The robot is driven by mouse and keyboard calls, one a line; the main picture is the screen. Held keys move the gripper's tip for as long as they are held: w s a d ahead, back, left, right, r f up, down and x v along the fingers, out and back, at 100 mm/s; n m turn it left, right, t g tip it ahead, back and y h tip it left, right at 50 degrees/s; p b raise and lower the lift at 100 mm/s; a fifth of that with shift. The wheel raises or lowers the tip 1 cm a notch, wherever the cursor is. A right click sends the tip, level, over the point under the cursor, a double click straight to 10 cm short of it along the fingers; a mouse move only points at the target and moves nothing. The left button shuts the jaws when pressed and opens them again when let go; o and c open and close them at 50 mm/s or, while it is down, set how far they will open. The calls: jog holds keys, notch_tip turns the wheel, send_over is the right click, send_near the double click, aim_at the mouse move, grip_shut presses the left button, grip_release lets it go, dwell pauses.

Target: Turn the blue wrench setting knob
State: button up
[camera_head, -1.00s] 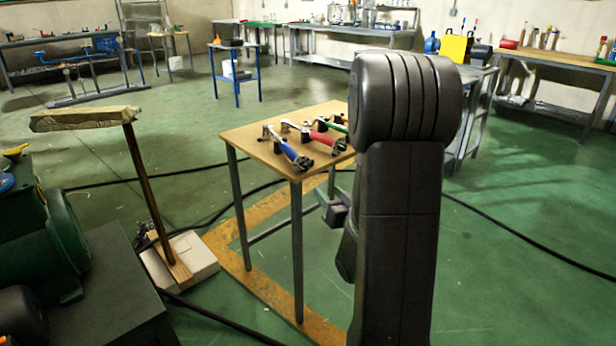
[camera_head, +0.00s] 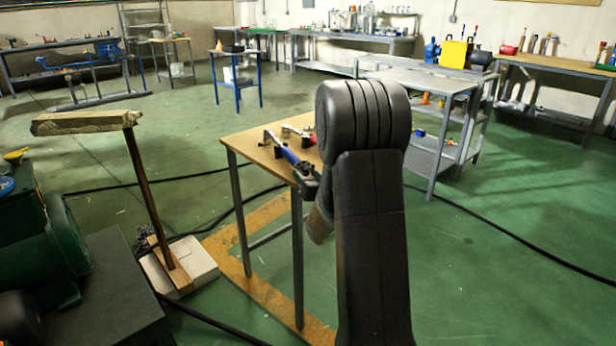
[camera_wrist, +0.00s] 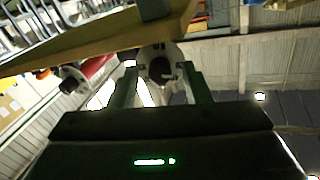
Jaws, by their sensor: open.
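The blue wrench (camera_head: 287,154) lies on the small wooden-topped table (camera_head: 242,141) in the head view, its handle pointing to the near edge. My gripper (camera_head: 308,184) is at that near edge by the wrench's handle end, partly hidden by my arm. In the wrist view my gripper (camera_wrist: 162,88) is open, with its two fingers apart. A round end with a dark centre and pale rim (camera_wrist: 160,64) shows between and just beyond the fingers. It looks like the wrench's knob end; I cannot tell whether the fingers touch it.
A red wrench handle (camera_wrist: 97,66) shows left of the fingers in the wrist view. My arm hides the table's right part in the head view. A propped wooden post (camera_head: 150,195) stands to the left.

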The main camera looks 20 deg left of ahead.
grip_shut()
jog(key=shift+f+n+b, duration=0.2)
jog(key=shift+n+b, duration=0.2)
jog(key=shift+b, duration=0.85)
jog(key=shift+r+n+b, duration=0.1)
jog(key=shift+n+b, duration=0.2)
jog(key=shift+b, duration=0.15)
jog(key=shift+r, duration=0.1)
grip_release()
